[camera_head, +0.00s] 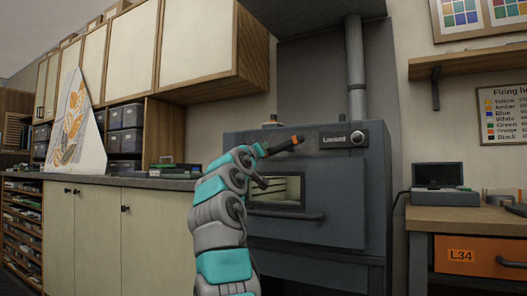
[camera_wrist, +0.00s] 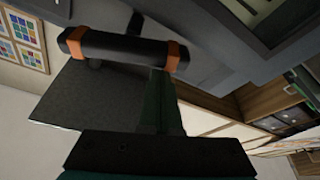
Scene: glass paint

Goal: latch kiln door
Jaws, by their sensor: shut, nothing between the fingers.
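The grey kiln (camera_head: 340,195) stands in the middle of the head view. Its front door has a small window (camera_head: 276,190) and appears closed against the body; whether it is latched I cannot tell. A black latch handle with orange bands (camera_head: 283,146) sticks out at the upper part of the door. It also shows large in the wrist view (camera_wrist: 115,47). My gripper (camera_wrist: 160,78) is shut and empty, its dark fingers reaching to the handle's right end in the wrist view. Contact is unclear. In the head view my arm hides the door's left edge.
A bar (camera_head: 286,215) runs below the window. A plate with pale lettering and a round knob (camera_head: 357,137) is at upper right. A cabinet counter (camera_head: 120,182) stands left, a wooden bench with an orange drawer (camera_head: 480,258) right. A flue pipe (camera_head: 355,70) rises above.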

